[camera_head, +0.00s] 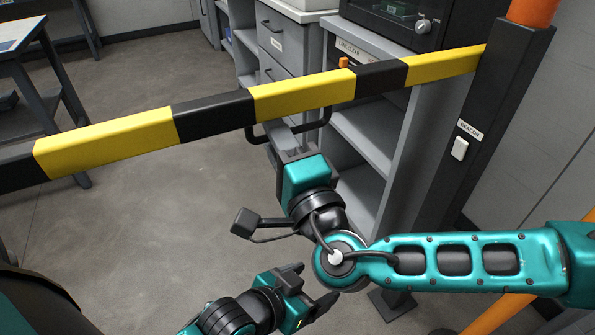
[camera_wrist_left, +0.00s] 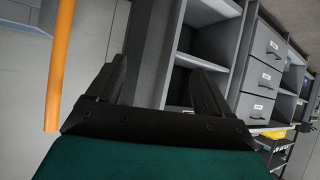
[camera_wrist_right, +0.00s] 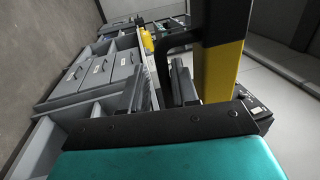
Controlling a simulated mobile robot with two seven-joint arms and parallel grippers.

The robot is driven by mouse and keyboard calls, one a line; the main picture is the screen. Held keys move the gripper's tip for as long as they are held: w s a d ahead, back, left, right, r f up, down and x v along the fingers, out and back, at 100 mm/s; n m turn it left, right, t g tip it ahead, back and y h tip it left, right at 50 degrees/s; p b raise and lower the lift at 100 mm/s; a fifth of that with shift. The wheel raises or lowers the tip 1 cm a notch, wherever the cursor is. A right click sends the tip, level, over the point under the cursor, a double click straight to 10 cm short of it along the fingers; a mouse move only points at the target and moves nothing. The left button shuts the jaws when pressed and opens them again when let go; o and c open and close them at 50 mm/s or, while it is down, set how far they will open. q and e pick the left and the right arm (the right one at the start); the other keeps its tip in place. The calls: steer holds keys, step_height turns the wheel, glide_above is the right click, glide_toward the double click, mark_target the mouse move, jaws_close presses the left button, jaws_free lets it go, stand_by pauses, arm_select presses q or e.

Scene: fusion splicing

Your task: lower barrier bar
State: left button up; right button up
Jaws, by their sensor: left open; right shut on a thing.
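The barrier bar (camera_head: 310,95), banded yellow and black, crosses the head view from the left edge to a dark post (camera_head: 478,130) at the right. It stands above the floor, and it also shows in the right wrist view (camera_wrist_right: 221,72). A black handle (camera_head: 323,122) hangs under the bar. My right gripper (camera_head: 290,147) is shut on this handle just below the bar; the handle also shows in the right wrist view (camera_wrist_right: 176,40). My left gripper (camera_head: 312,287) is lower and nearer, open and empty, apart from the bar.
Grey shelves (camera_head: 365,140) and drawers (camera_head: 280,48) stand behind the bar. A black machine (camera_head: 398,20) sits on top at the back. A white switch (camera_head: 460,148) is on the post. A table (camera_head: 30,40) stands at far left. The floor (camera_head: 140,220) at left is clear.

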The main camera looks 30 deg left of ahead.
arm_select(q)
steer(key=shift+s+a+r+p, duration=0.15)
steer(key=shift+a+r+p, duration=0.15)
steer(key=shift+p, duration=0.5)
arm_select(e)
steer(key=v, duration=1)
steer(key=shift+s+d, duration=0.2)
steer(key=shift+s, duration=0.1)
arm_select(q)
steer(key=shift+s+d, duration=0.1)
arm_select(e)
steer(key=shift+f, duration=0.1)
